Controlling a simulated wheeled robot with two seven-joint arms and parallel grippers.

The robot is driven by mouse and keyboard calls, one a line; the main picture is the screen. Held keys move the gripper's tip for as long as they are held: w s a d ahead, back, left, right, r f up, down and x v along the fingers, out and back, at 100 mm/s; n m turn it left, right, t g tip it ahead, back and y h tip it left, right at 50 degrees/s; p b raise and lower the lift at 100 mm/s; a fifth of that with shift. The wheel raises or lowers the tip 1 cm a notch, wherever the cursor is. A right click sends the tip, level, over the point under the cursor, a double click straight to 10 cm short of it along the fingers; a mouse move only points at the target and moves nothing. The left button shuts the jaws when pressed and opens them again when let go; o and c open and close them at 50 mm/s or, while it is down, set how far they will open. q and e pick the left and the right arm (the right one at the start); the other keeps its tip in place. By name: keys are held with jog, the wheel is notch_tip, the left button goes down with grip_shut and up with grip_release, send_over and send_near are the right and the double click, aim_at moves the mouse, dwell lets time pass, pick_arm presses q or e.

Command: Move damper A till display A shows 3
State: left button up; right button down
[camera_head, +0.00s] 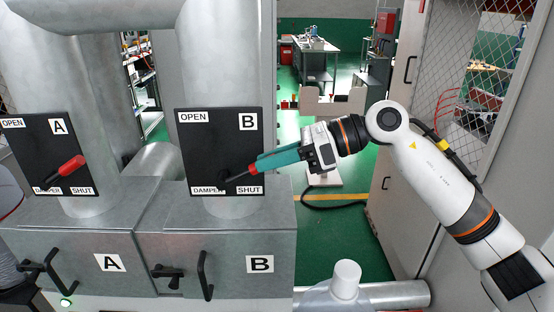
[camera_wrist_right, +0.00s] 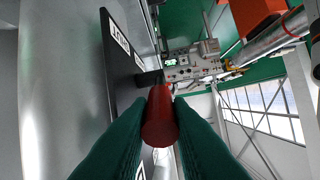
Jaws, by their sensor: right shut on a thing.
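Damper A's red-handled lever (camera_head: 70,166) is on the black plate marked A, slanting up and to the right between OPEN and SHUT. No gripper is near it. My right gripper (camera_head: 258,165) is at the B plate instead, its teal fingers shut on the red handle of damper B's lever. That lever points right, slightly up, near SHUT. In the right wrist view the red handle (camera_wrist_right: 160,118) sits between the two teal fingers. I cannot make out a display A with a readable number. My left gripper is not in view.
Grey ducts rise behind both plates. Below are metal boxes marked A (camera_head: 110,263) and B (camera_head: 260,264), with black protruding handles (camera_head: 205,275). A mesh-fronted cabinet (camera_head: 440,100) stands to the right.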

jog(key=c, duration=1.6)
grip_release()
jog(key=shift+d, duration=0.25)
jog(key=b+v, duration=0.4)
jog(key=v, duration=0.7)
jog(key=shift+d+r, duration=0.2)
jog(key=shift+d, duration=0.05)
